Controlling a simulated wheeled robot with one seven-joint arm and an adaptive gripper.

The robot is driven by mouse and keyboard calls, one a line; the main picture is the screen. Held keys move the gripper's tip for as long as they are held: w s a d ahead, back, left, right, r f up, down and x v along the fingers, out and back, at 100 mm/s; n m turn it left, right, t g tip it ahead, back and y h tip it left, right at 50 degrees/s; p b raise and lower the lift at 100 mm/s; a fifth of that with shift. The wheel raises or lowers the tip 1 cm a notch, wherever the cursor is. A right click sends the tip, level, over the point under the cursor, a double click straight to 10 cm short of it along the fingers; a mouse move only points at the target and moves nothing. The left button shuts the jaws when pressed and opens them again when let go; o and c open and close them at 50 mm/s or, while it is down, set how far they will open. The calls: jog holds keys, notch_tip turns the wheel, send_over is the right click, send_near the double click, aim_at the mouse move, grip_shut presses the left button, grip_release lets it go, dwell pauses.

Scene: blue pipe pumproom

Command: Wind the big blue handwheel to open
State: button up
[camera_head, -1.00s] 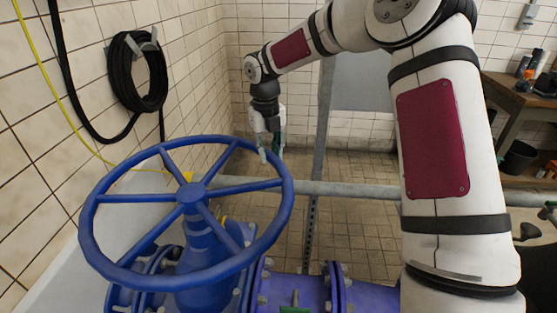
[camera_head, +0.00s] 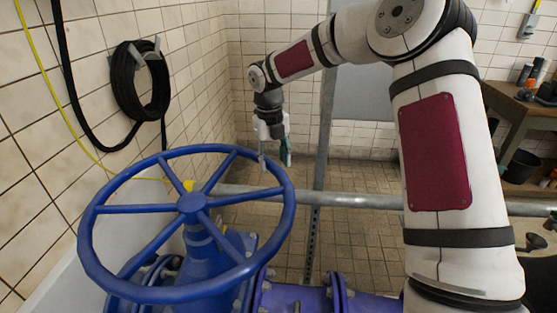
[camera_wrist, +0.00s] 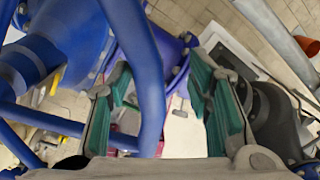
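The big blue handwheel (camera_head: 192,205) lies nearly level on a blue valve body at the left, with several spokes running from its hub to the rim. My gripper (camera_head: 275,163) hangs at the far right part of the rim, pointing down. In the wrist view my gripper (camera_wrist: 163,80) is open, with its teal-padded fingers apart. The blue rim (camera_wrist: 148,75) runs through the view between the fingers, nearer the left one. No grip on the rim shows. Whether a finger touches the rim, I cannot tell.
A grey horizontal pipe (camera_head: 360,202) and an upright metal post (camera_head: 319,170) stand behind the wheel. A coiled black hose (camera_head: 140,85) hangs on the tiled left wall. A wooden workbench (camera_head: 520,105) with items on it stands at the right. Tiled floor is open behind the pipe.

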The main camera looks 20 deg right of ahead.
dwell(0.3)
jog(key=shift+r, duration=0.2)
notch_tip(320, 180, up, 12)
jog(key=shift+s+d+f, duration=0.2)
jog(key=shift+s+d, duration=0.05)
jog(key=shift+s, duration=0.15)
